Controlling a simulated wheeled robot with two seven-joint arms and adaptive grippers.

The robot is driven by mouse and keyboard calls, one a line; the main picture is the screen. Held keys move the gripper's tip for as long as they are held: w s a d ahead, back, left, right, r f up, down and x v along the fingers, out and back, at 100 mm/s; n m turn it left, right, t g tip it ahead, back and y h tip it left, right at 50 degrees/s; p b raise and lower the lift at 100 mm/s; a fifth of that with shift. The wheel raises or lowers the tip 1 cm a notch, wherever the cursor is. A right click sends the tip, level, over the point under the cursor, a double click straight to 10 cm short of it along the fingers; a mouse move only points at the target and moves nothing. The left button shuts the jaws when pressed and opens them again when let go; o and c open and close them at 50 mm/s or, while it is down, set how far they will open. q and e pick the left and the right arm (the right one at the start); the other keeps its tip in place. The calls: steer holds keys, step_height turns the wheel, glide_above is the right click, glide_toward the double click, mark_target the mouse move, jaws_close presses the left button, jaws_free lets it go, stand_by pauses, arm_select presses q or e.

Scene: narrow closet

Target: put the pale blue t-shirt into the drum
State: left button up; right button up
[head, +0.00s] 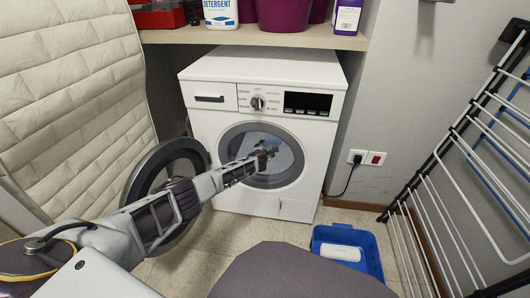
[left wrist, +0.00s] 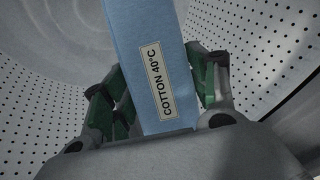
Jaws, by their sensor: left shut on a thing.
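The white washing machine (head: 210,140) stands with its round door (head: 143,178) swung open to the left. My left arm reaches through the opening, and my left gripper (head: 264,150) is at the drum (head: 285,160). In the left wrist view, my left gripper (left wrist: 162,88) is shut on the pale blue t-shirt (left wrist: 137,35), which shows as a flat blue piece with a "COTTON 40°C" label between the green finger pads. The perforated drum wall (left wrist: 275,45) surrounds it. Most of the t-shirt's outline in the head view is hidden or too small to tell. My right gripper is not in view.
A shelf (head: 240,38) with a detergent bottle (head: 220,12) and purple containers hangs above the machine. A blue basket (head: 372,252) with a white item sits on the floor to the right. A drying rack (head: 465,160) stands at the far right. A quilted pale surface (head: 70,90) is close on the left.

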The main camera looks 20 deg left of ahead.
arm_select(q)
steer(key=shift+w, duration=0.25)
steer(key=o, duration=1.2)
steer(key=shift+c, duration=0.2)
steer(key=shift+s, duration=0.1)
